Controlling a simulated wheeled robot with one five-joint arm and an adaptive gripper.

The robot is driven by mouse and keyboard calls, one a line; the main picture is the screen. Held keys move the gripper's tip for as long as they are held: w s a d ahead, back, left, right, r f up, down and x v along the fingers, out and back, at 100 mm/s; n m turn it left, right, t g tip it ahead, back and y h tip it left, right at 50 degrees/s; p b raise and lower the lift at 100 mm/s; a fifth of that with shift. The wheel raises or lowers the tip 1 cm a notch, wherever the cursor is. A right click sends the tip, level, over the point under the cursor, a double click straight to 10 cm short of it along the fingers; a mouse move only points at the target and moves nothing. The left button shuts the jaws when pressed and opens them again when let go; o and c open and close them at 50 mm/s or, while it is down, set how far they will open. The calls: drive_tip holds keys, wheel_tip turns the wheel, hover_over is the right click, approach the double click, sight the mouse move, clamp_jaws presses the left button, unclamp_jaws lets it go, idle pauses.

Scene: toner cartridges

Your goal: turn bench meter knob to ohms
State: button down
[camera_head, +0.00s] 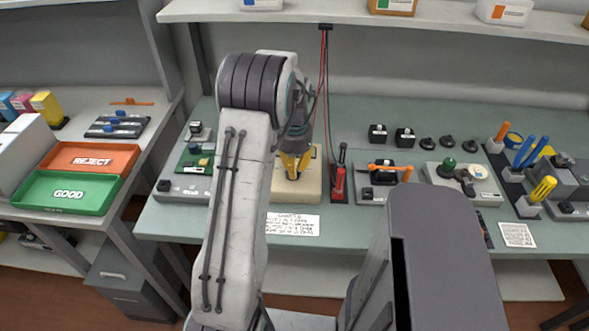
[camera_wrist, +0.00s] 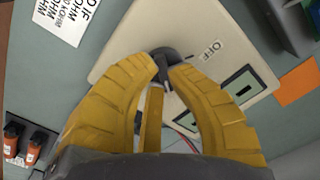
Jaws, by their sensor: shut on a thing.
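The bench meter is a cream box (camera_head: 311,190) on the green bench mat, in front of my arm in the head view. In the wrist view its cream face (camera_wrist: 128,38) fills the upper middle, with a dark knob (camera_wrist: 164,54) on it. My gripper (camera_head: 292,176) has yellow fingers pointing down at the meter. In the wrist view my gripper (camera_wrist: 166,72) is shut on the knob, a fingertip on each side. An "OFF" label (camera_wrist: 211,50) is right of the knob. The knob's pointer and other labels are hidden or too small to read.
A printed note (camera_head: 293,223) lies in front of the meter. Red probes (camera_head: 339,183) stand close to its right, with red leads (camera_head: 324,90) hanging from the shelf above. A grey device with a green board (camera_head: 192,165) is on the left.

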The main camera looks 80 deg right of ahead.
drive_tip(key=m, duration=0.4)
drive_tip(key=shift+a+f+m, duration=0.1)
drive_tip(key=shift+a+m, duration=0.05)
drive_tip(key=shift+m, duration=0.25)
idle(0.4)
drive_tip(key=c, duration=1.2)
unclamp_jaws()
wheel_tip(320, 180, up, 12)
drive_tip(key=shift+r, duration=0.1)
idle(0.4)
